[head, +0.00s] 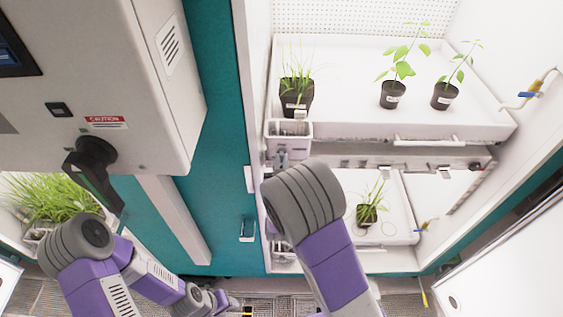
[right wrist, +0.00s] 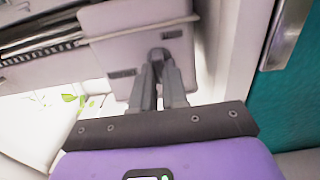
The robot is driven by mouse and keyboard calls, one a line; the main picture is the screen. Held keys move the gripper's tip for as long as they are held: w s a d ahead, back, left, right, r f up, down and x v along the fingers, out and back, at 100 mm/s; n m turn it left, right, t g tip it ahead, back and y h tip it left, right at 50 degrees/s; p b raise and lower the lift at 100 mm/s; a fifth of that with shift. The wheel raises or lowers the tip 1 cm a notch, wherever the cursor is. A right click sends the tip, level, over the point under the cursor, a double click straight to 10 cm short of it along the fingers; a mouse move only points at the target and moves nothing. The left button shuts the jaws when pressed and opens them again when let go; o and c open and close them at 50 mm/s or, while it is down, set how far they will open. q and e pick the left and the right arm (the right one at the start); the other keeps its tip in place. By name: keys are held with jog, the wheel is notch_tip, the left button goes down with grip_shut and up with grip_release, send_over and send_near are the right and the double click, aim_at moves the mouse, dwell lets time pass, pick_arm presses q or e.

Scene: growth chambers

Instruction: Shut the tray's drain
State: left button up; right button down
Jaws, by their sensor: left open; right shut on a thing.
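The upper growing tray (head: 350,122) is white and holds potted plants. At its front left corner is a pale drain box (head: 303,129), which fills the upper part of the right wrist view (right wrist: 125,50). My right gripper (right wrist: 160,68) is at this box's face, its two grey fingers close together on a small grey drain handle (right wrist: 158,53). The fingers hide most of the handle, so its angle cannot be told. In the head view my right arm covers much of this spot. My left arm is low at the left; its gripper (head: 222,302) is small, far from the tray and empty.
A lower tray (head: 398,230) with one potted plant sits below. A grey cabinet with a black rotary handle (head: 92,158) stands at the left. Blue-handled taps (head: 528,94) are on the right wall. A teal door frame and metal handle (right wrist: 288,35) are close beside my right gripper.

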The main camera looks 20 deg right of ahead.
jog(key=shift+n, duration=0.3)
jog(key=shift+a+f+n+p, duration=0.1)
jog(key=shift+n+p, duration=0.8)
jog(key=shift+n, duration=3.4)
jog(key=shift+a+f+n+p, duration=0.1)
jog(key=shift+n+p, duration=0.75)
jog(key=shift+n, duration=3.45)
jog(key=c, duration=1.1)
grip_release()
jog(key=shift+c, duration=0.2)
jog(key=b+v, duration=0.1)
jog(key=v, duration=0.6)
jog(key=shift+s, duration=0.25)
